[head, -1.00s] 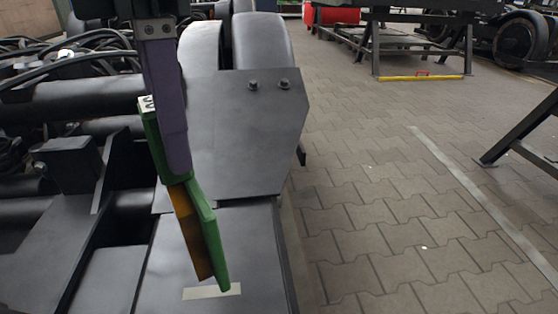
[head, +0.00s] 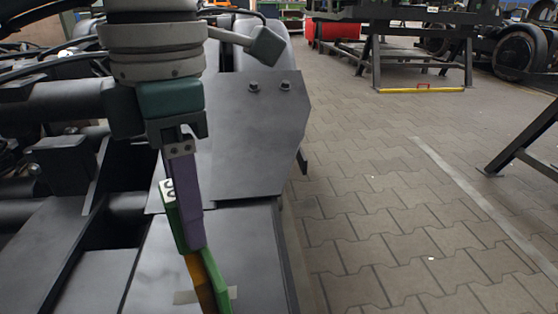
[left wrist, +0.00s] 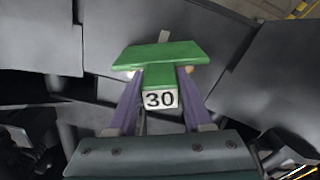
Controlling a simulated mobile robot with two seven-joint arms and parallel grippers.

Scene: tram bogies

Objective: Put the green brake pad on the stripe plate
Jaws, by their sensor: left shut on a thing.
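My left gripper (head: 190,235) is shut on the green brake pad (head: 212,272), holding its narrow stem between purple fingers. The pad hangs down, slightly tilted, with a brown-orange layer beside the green. In the left wrist view the pad (left wrist: 160,56) is a wide green bar with a white "30" label on the stem. The stripe plate (head: 258,250) is a dark grey flat plate with a short pale stripe. The pad's lower end overlaps the stripe in the head view and partly hides it. I cannot tell whether pad and plate touch. My right gripper is not in view.
An upright grey plate with two bolts (head: 240,140) stands just behind the stripe plate. Dark bogie beams and pipes (head: 55,105) lie to the left. The paved floor (head: 390,220) to the right is open, with a dark stand (head: 420,45) farther back.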

